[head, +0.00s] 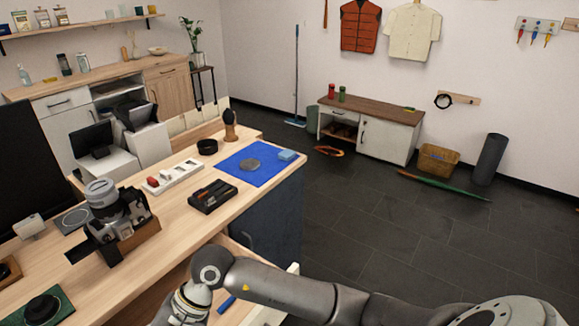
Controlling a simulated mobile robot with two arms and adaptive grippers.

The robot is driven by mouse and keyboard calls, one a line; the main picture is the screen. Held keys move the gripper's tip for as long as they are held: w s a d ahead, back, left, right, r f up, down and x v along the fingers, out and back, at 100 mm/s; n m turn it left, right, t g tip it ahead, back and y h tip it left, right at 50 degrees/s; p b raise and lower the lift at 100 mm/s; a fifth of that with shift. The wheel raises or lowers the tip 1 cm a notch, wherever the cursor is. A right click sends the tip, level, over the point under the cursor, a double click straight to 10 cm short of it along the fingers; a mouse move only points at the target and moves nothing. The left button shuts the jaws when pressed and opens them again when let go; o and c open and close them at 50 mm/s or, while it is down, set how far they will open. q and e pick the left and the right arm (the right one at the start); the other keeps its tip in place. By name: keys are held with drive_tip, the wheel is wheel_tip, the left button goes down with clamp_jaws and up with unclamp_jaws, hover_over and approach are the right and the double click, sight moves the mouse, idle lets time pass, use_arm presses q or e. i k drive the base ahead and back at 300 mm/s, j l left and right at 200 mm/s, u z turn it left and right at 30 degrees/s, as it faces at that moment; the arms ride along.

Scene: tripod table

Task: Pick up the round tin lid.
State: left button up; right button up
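A flat round grey disc, which looks like the round tin lid (249,164), lies on a blue mat (262,178) at the far right end of the wooden worktop. Nothing covers it. My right arm comes in from the lower right, and its wrist is at the bottom edge, in front of the worktop and well short of the disc. The fingers of my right gripper are out of the picture. My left gripper is not in view.
A black round dish (207,146), a white tray (173,177), a black case (212,196) and a camera (115,208) stand nearby. A drawer is open below the worktop near my wrist.

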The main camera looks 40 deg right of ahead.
sight(248, 164)
drive_tip(key=z, duration=0.85)
